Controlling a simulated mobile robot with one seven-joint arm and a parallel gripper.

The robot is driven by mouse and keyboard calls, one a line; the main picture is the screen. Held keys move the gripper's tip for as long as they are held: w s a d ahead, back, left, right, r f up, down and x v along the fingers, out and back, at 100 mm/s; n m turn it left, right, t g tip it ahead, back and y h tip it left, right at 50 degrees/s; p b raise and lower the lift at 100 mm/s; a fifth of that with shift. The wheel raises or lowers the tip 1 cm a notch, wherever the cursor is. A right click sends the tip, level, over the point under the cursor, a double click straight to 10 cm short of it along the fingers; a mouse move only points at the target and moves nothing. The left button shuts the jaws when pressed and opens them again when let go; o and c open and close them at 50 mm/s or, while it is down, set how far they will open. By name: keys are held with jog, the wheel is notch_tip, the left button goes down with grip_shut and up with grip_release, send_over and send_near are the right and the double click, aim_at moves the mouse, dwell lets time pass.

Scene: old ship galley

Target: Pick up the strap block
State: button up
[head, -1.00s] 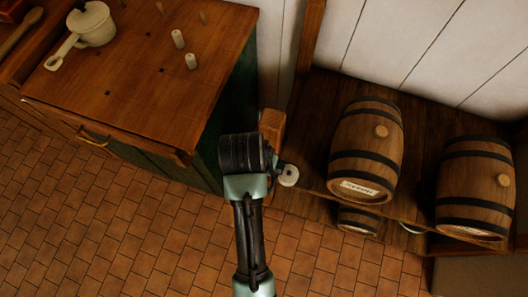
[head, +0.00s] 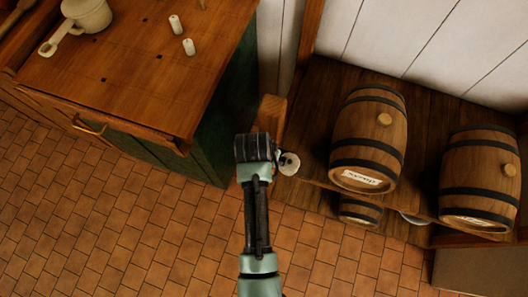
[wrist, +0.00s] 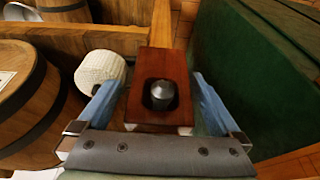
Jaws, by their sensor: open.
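A reddish-brown wooden block, which looks like the strap block (wrist: 148,100), stands in the middle of the wrist view. A grey metal knob or pin sits in a dark hole in its face. My gripper (wrist: 158,82) is open, with one blue finger on each side of the block. I cannot tell whether either finger touches it. In the head view my wrist covers the space under it, so the fingers and the block are not clearly seen there.
A pale ribbed roll (wrist: 101,70) lies close beside the left finger. Barrels (head: 368,138) stand on a wooden shelf to the right. The tiled floor (head: 110,220) is clear.

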jog(key=c, duration=1.3)
jog(key=shift+c, duration=0.5)
jog(key=shift+r, duration=0.2)
